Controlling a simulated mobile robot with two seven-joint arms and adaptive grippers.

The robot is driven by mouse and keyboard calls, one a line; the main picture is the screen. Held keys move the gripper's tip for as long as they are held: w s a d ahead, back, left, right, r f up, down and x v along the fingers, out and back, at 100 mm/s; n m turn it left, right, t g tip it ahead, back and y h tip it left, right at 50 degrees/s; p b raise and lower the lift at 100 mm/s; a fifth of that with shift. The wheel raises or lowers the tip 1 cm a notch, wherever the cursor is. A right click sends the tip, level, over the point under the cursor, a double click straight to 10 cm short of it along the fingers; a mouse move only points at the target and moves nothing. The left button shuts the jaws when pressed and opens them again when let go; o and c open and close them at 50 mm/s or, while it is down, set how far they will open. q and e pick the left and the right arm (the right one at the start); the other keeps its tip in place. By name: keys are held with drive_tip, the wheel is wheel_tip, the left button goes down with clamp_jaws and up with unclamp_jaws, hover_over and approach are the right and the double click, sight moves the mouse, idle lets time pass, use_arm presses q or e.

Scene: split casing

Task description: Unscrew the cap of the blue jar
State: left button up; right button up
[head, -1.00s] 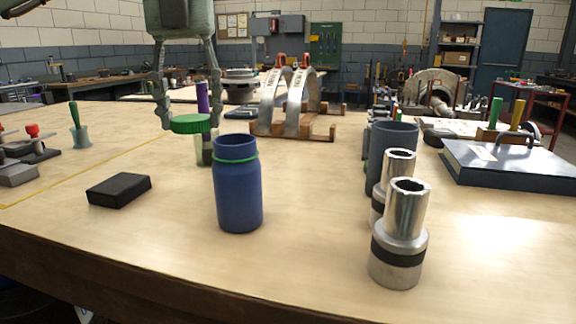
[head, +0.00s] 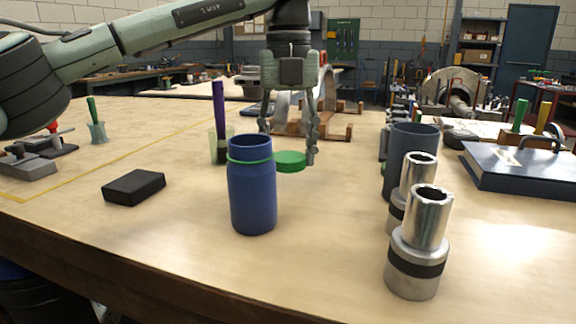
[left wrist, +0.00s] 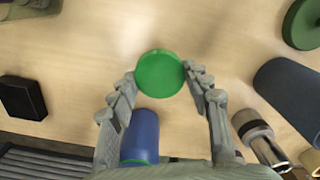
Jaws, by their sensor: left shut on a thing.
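The blue jar (head: 252,198) stands upright on the bench, its mouth open at the top and a thin green ring around its neck. It also shows in the left wrist view (left wrist: 140,133), partly hidden by my gripper. The round green cap (head: 290,161) is off the jar, to its right in the head view and apart from it. My left gripper (head: 289,157) points down and is shut on the cap, which sits between its fingertips in the left wrist view (left wrist: 160,73). My right gripper is not in view.
A black box (head: 134,187) lies left of the jar. A clear container (head: 220,148) with a purple-handled item stands behind it. Metal sockets (head: 417,257) and a dark cup (head: 412,150) stand to the right, near a dark case (head: 520,168). The bench front between jar and sockets is clear.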

sight(288, 156)
use_arm(q)
drive_tip(key=shift+f, duration=1.65)
drive_tip(key=shift+f, duration=0.2)
drive_tip(key=o, duration=1.3)
drive_tip(key=shift+r, duration=0.15)
